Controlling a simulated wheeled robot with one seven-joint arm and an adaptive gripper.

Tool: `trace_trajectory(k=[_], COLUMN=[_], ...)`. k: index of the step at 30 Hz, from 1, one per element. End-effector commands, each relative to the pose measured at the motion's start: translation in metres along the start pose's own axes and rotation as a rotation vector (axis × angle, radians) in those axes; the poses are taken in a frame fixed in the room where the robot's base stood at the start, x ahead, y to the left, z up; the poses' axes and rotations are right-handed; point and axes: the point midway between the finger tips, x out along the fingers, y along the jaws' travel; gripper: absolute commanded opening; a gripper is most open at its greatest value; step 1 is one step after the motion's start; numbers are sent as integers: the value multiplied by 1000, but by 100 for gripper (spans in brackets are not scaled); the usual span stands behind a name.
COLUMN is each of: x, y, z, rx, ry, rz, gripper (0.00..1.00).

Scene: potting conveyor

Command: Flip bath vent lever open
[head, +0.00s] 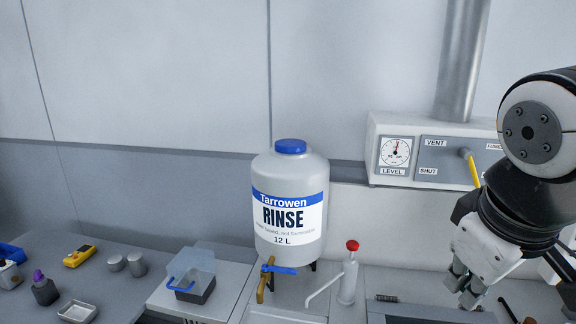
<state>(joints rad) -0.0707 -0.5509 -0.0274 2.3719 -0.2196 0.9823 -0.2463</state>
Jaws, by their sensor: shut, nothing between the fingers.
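The vent lever (473,170) is a yellow bar on the grey vent panel (437,158) at the right of the head view. From a pale knob at its upper end it slants down and slightly right. The panel reads VENT at top left and SHUT at lower left; a label starting FUME at right is cut off by my arm. My gripper (462,291) is shut and empty, pointing down, below the lever and apart from it. The lever's lower end is close to my arm's outline, so its tip is hard to make out.
A RINSE jug (290,205) with a brass tap stands mid-bench. A red-capped wash bottle (348,275) stands right of it. A level gauge (395,153) is left of the panel, and a grey pipe (460,60) rises above. A blue-handled box (190,275) stands left.

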Motion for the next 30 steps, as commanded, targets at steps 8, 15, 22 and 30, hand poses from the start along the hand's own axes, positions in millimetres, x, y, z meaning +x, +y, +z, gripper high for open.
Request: trace_trajectory(k=[8,15,22,30], x=[-10,2,43,96], y=[-38,-30,6,53], z=[18,14,2,-9], rx=[380,425,420,392], ry=[153,79,-157,-432], rz=[-108,-121,-56,125], gripper=[0,0,0,0])
